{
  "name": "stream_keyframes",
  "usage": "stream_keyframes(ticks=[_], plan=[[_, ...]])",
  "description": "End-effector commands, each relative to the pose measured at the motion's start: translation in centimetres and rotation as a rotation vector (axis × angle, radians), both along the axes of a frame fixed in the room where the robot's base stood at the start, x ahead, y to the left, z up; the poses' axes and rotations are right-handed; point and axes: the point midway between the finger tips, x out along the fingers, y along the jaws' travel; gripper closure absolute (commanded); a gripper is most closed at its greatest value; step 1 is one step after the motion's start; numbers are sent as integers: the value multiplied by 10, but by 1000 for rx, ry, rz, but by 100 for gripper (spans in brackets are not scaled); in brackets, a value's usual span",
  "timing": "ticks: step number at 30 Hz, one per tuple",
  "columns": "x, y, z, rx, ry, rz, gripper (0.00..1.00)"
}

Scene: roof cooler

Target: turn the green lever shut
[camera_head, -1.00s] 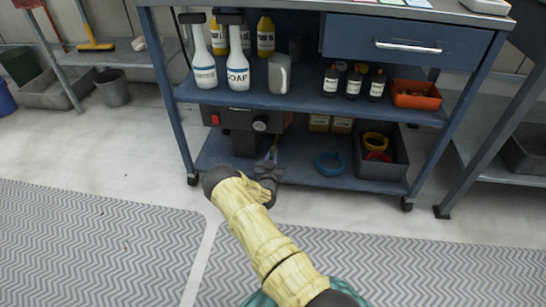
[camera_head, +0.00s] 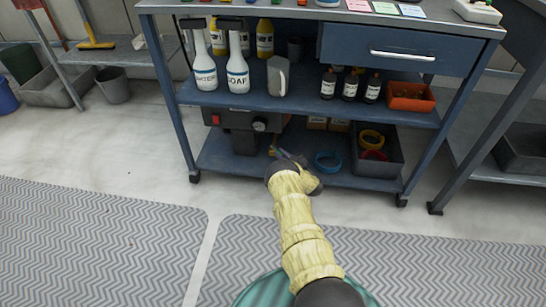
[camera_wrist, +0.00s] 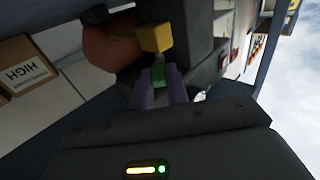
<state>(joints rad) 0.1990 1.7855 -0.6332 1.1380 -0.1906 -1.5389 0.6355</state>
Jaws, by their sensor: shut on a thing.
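The green lever (camera_wrist: 158,73) shows in the wrist view as a small green piece between the two fingers of my gripper (camera_wrist: 159,82). The fingers are closed on it. A yellow block (camera_wrist: 155,38) sits just beyond the lever, beside a dark body and a rounded brown part. In the head view my gripper (camera_head: 283,155) reaches over the front of the bottom shelf, right of a dark machine (camera_head: 238,120) with a red switch and a round gauge. The lever is too small and covered to make out there.
A blue coil (camera_head: 328,161) lies on the bottom shelf (camera_head: 225,160), right of my gripper. A dark bin (camera_head: 397,165) with yellow and red rings stands further right. The middle shelf (camera_head: 300,101) with bottles is above.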

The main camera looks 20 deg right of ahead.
Motion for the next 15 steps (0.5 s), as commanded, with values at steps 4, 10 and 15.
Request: stream_keyframes(ticks=[4, 10, 15], plan=[[-1, -10, -2, -1, -1, 70, 100], [0, -13, -1, -1, 0, 124, 100], [1, -14, -1, 0, -1, 135, 100]])
